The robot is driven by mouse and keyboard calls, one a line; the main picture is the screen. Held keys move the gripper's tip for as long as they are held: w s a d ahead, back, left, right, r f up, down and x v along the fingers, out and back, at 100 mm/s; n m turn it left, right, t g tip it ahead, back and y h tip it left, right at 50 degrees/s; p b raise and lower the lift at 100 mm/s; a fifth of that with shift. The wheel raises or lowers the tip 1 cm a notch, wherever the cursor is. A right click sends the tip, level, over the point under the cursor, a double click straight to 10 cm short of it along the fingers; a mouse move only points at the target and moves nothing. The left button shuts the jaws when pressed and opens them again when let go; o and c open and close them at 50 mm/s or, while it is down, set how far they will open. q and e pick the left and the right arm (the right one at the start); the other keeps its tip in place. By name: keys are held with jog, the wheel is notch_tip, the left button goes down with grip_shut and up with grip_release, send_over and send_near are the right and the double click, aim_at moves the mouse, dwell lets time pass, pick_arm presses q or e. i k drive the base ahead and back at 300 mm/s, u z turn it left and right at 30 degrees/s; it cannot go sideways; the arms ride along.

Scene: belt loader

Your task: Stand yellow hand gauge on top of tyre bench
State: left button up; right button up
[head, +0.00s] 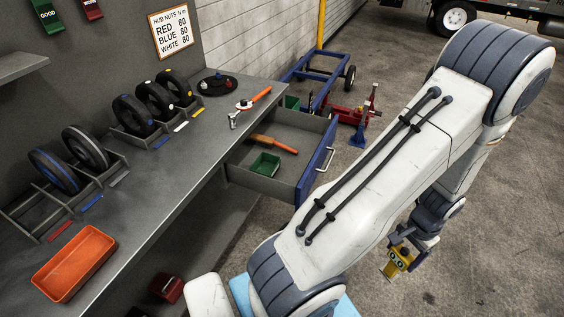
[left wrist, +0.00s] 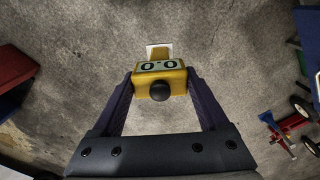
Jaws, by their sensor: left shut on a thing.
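The yellow hand gauge (head: 398,261) is in my left gripper (head: 403,250), low over the concrete floor at the right of the head view. The tyre bench (head: 150,205) is the long grey worktop on the left of the head view, well apart from the gauge. My right gripper is not in view.
The bench holds an orange tray (head: 75,262), several tyres in racks, a dark turntable (head: 217,83) and an orange-handled wrench (head: 253,100). An open drawer (head: 285,188) juts out with a green box (head: 264,164). A red jack (head: 350,113) stands beyond. The bench's front middle is clear.

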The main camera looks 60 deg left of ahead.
aim_at(174, 167)
jog(key=u, duration=0.35)
jog(key=i, duration=0.35)
jog(key=u, duration=1.65)
